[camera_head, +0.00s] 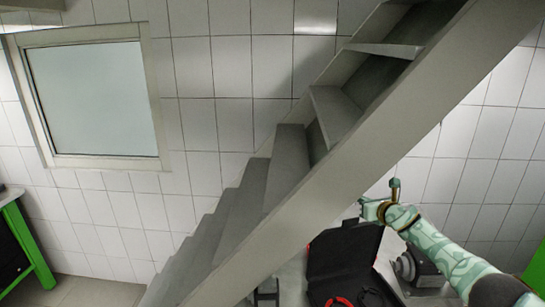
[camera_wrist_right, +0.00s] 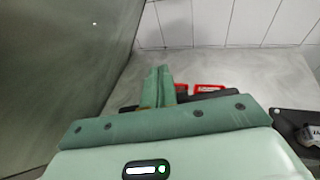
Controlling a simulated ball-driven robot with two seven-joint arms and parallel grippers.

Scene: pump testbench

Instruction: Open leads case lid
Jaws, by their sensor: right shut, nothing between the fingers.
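The black leads case (camera_head: 345,262) shows at the bottom of the head view, right of the staircase. Its dark lid appears raised, with a red lead (camera_head: 338,300) at its foot; the bottom of the case is cut off by the frame. My right gripper (camera_head: 372,208) is just above the lid's upper edge; I cannot tell whether it touches. In the right wrist view its fingers (camera_wrist_right: 158,86) are shut together and empty. Red-and-black parts (camera_wrist_right: 207,88) show just beyond the fingers. My left gripper is not in view.
A grey staircase (camera_head: 330,160) runs diagonally close to the left of the case. A grey motor-like unit (camera_head: 418,270) stands right of the case, below my right arm. A white tiled wall (camera_head: 225,65) is behind. A green-framed bench (camera_head: 30,240) is at far left.

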